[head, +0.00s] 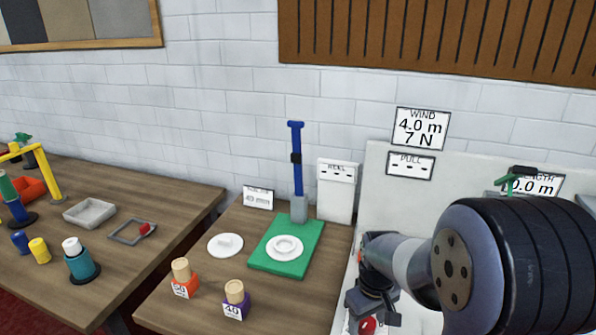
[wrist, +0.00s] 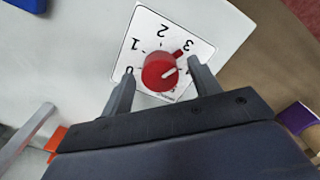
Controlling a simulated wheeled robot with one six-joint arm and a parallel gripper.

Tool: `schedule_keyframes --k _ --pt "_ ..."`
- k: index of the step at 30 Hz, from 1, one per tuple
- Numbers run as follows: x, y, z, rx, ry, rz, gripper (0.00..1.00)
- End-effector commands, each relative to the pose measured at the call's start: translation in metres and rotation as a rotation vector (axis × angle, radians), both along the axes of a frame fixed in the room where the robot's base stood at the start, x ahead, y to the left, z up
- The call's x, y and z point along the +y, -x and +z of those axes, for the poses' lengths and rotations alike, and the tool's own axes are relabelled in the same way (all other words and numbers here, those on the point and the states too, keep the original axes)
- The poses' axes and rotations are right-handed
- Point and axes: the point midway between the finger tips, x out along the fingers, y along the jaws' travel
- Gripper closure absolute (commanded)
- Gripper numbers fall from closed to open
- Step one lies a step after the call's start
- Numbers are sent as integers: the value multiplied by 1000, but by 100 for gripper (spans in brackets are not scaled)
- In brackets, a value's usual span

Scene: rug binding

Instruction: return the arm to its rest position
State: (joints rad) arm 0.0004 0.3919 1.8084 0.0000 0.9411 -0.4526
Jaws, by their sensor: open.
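My gripper (head: 372,303) hangs at the end of my arm in the lower right of the head view. In the wrist view its two fingers (wrist: 160,85) are apart, on either side of a red knob (wrist: 160,71). The knob sits on a white dial plate (wrist: 146,40) with the numbers 0, 1, 2 and 3. Nothing is held between the fingers. I cannot tell whether the fingers touch the knob. The red knob also shows below the gripper in the head view (head: 367,325).
A green board (head: 260,257) with a white ring and a blue-handled post (head: 297,165) stand left of my arm. Orange (head: 184,286) and purple (head: 235,308) labelled blocks sit at the front. White panels with WIND (head: 421,128) and PULL signs rise behind my arm. Another table lies left.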

Motion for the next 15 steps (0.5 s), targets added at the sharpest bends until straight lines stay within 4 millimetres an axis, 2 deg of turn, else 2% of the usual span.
schedule_keyframes --k 4,6,15 --pt "0 0 0 -1 0 118 41" --pt "0 -1 20 -7 0 110 41" --pt "0 -1 77 -4 0 107 41"
